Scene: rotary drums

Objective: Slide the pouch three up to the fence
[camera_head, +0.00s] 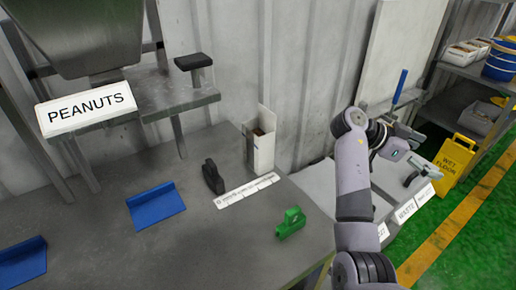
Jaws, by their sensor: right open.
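I cannot make out a pouch in the head view. Nothing here is clearly a fence; two blue angled pieces with a raised edge, one in the middle of the table (156,208) and one at the left edge (22,264), lie on the grey table (95,235). My right gripper (420,172) is at the far right, beyond the table's right end, over a lower pale surface. It is open, and its arm hides part of that surface. I see nothing held in it. My left gripper is out of view.
An open white box (258,148) stands at the table's back, near a black block (212,177), a white printed strip (246,191) and a green block (291,223). A PEANUTS sign (86,109) fronts a hopper. A yellow floor sign (457,162) and shelves stand right.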

